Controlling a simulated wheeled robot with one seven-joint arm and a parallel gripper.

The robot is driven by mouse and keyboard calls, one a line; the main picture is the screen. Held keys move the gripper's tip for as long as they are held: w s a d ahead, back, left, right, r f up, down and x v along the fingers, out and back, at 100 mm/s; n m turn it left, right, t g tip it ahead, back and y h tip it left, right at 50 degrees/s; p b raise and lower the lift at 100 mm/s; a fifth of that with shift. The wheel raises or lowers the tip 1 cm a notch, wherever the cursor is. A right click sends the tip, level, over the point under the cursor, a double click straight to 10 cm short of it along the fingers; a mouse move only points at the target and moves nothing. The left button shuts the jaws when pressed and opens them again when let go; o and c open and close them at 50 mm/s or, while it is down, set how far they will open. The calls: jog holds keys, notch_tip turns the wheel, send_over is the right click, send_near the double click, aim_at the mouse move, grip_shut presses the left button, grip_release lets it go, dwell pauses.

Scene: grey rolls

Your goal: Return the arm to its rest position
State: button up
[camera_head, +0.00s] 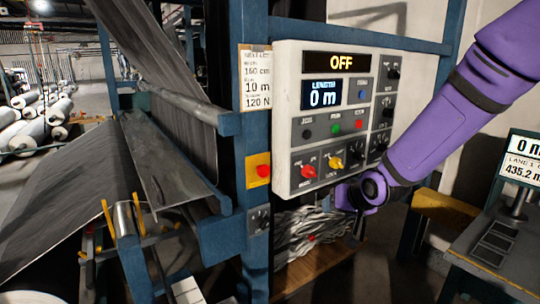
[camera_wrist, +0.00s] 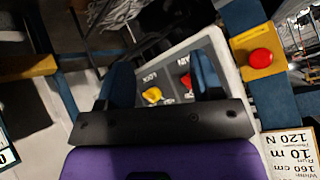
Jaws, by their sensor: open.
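My purple arm reaches in from the upper right of the head view, and my gripper (camera_head: 352,192) is at the lower right of a light grey control panel (camera_head: 292,120). In the wrist view, my gripper (camera_wrist: 163,72) has its two fingers spread apart with nothing held between them. Beyond them are a yellow knob (camera_wrist: 152,95) and a red knob (camera_wrist: 186,81) on the panel. The same yellow knob (camera_head: 335,163) and red knob (camera_head: 308,171) show in the head view. I cannot tell the exact gap between fingers and panel. The panel displays read OFF and 0 m.
A blue post (camera_head: 254,215) carries a red button on a yellow plate (camera_head: 259,168). Grey sheet (camera_head: 165,120) runs over rollers at left. A bench with a screen (camera_head: 522,158) stands at right, below my arm. Several rolls (camera_head: 25,135) lie far left.

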jog(key=s+d+r+g+h, duration=0.1)
jog(key=s+d+r, duration=0.3)
jog(key=s, duration=0.6)
jog(key=s+d+r+g+h, duration=0.1)
jog(key=s+d+r, duration=0.3)
jog(key=s+r, duration=0.3)
jog(key=s+d+r+g+h, duration=0.1)
jog(key=s+d+r, duration=0.3)
jog(key=s, duration=0.9)
notch_tip(320, 180, up, 2)
jog(key=shift+s+d+r, duration=0.1)
jog(key=shift+s+d, duration=0.05)
jog(key=shift+d, duration=0.15)
